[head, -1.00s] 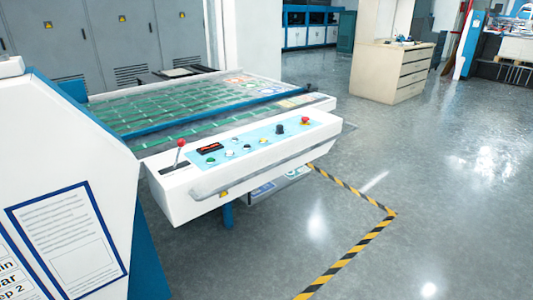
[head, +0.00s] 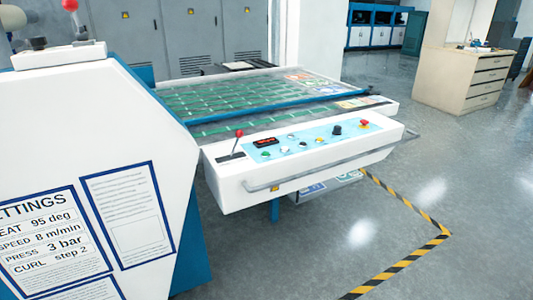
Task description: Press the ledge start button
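The white ledge (head: 230,181) sticks out from the machine's table in the middle of the head view. Its light-blue control panel (head: 309,140) carries a green button (head: 265,154), a black knob (head: 337,130), a red mushroom button (head: 364,123), a small red-lit display (head: 265,142) and a few smaller buttons. A lever with a red ball top (head: 239,133) stands at the panel's left. The labels are too small to read, so I cannot tell which is the start button. Neither of my grippers is in view.
The machine's white side housing (head: 110,110) fills the left, with a settings sign (head: 45,235). A grey rail (head: 330,168) runs along the ledge's front. Yellow-black floor tape (head: 400,269) marks the floor right of it. Open floor (head: 480,190) lies at the right; a drawer cabinet (head: 465,80) stands behind.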

